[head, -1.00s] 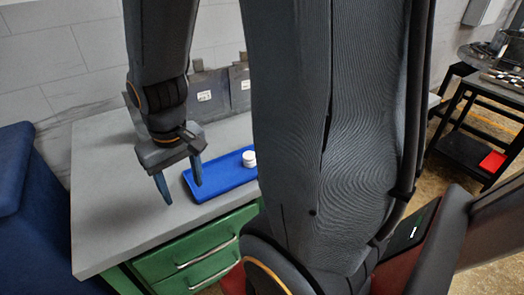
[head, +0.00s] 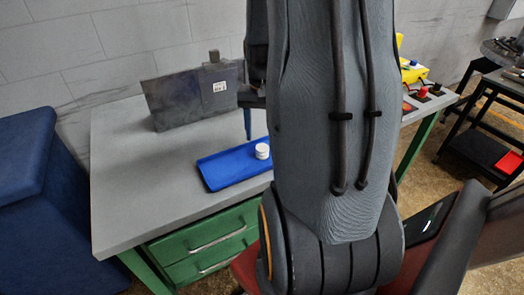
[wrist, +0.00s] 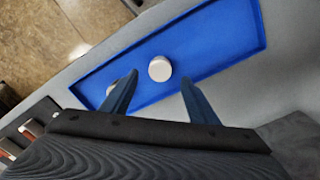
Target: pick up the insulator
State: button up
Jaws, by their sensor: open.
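A short white cylinder, which looks like the insulator (head: 262,151), stands on a blue tray (head: 222,177) on the grey workbench. In the wrist view the insulator (wrist: 160,68) appears between and just beyond the fingertips of my gripper (wrist: 159,80). The gripper is open and empty, with its fingers apart over the tray (wrist: 215,62). In the head view my arm hides most of the gripper; only one finger shows, above the tray's far side.
A dark metal plate with a label (head: 190,95) stands upright at the back of the bench (head: 135,190). A yellow item (head: 412,72) and small parts lie at the bench's right end. A blue cabinet (head: 45,200) is at left. The bench left of the tray is clear.

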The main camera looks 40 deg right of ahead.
aim_at(262, 147)
jog(key=shift+s+a+f+p, duration=0.15)
jog(key=shift+f+p, duration=0.8)
jog(key=shift+f, duration=1.7)
jog(key=c, duration=1.2)
jog(key=shift+r, duration=0.1)
